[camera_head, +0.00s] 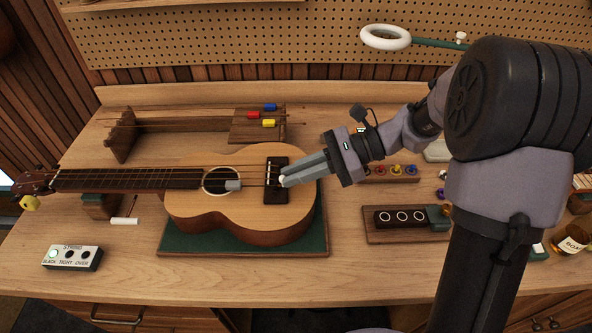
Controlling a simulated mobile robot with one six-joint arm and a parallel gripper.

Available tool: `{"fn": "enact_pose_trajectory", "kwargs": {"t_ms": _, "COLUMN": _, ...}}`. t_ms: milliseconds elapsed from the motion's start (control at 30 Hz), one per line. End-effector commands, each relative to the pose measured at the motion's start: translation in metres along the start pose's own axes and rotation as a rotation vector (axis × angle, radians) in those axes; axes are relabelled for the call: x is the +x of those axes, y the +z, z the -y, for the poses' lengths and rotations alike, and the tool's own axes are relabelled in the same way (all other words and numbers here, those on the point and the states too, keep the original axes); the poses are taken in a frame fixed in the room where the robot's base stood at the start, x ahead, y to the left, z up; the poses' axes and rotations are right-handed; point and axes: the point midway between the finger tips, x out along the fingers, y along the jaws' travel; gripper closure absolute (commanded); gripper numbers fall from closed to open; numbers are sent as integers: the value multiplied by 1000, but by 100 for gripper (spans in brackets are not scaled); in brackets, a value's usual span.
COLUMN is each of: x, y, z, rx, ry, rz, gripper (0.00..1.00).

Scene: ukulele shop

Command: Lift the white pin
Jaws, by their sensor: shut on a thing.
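The ukulele (245,209) lies face up on a green mat (240,245), with its neck pointing left. Its dark bridge (277,163) is at the right of the body. The white pin (282,182) shows as a small pale spot at the bridge, right at my fingertips. My gripper (284,180) reaches in from the right and is shut on the white pin. The fingers cover part of the bridge, and I cannot tell whether the pin is still seated in it.
A wooden rack with red, blue and yellow blocks (268,123) stands behind the ukulele. A labelled box (72,258) sits front left. The front middle of the bench is clear.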

Motion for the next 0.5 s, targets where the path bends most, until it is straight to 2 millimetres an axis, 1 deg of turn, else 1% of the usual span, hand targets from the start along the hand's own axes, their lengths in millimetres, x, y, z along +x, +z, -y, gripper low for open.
{"fn": "enact_pose_trajectory", "kwargs": {"t_ms": 33, "x": -4, "y": 9, "z": 1, "rx": -1, "ry": -1, "rz": 0, "gripper": 100}}
{"fn": "enact_pose_trajectory", "kwargs": {"t_ms": 267, "x": -2, "y": 5, "z": 1, "rx": -1, "ry": -2, "rz": 2, "gripper": 100}}
{"fn": "enact_pose_trajectory", "kwargs": {"t_ms": 300, "x": -2, "y": 6, "z": 1, "rx": 0, "ry": -2, "rz": 2, "gripper": 82}}
{"fn": "enact_pose_trajectory", "kwargs": {"t_ms": 400, "x": -2, "y": 5, "z": 1, "rx": 0, "ry": -1, "rz": 2, "gripper": 65}}
{"fn": "enact_pose_trajectory", "kwargs": {"t_ms": 500, "x": -2, "y": 5, "z": 1, "rx": 0, "ry": -1, "rz": 1, "gripper": 65}}
